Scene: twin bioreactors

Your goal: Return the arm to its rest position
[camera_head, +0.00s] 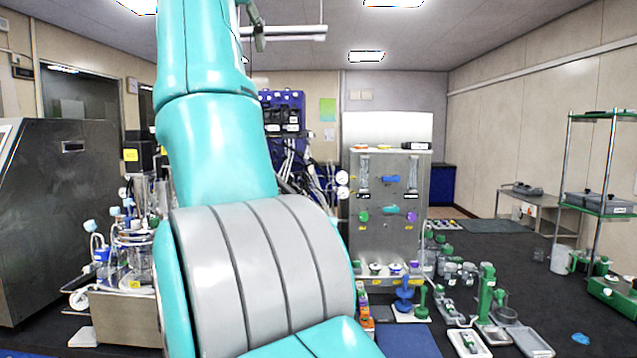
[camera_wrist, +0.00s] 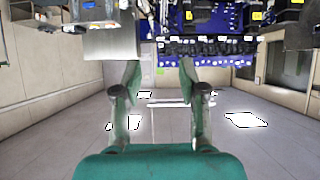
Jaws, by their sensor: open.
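My gripper (camera_wrist: 158,78) shows in the wrist view with its two green fingers apart and nothing between them. The wrist view is upside down, with ceiling and lamps in its lower part. In the head view my teal and grey arm stands large in the foreground, left of the middle. It hides much of the equipment behind it. My gripper is not clearly seen in the head view.
A steel panel cabinet (camera_head: 388,262) with coloured fittings stands behind the arm. A glass vessel station (camera_head: 130,318) is at left beside a large steel cabinet (camera_head: 60,215). Trays and green stands (camera_head: 487,290) lie on the right floor. A shelf rack (camera_head: 599,210) stands far right.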

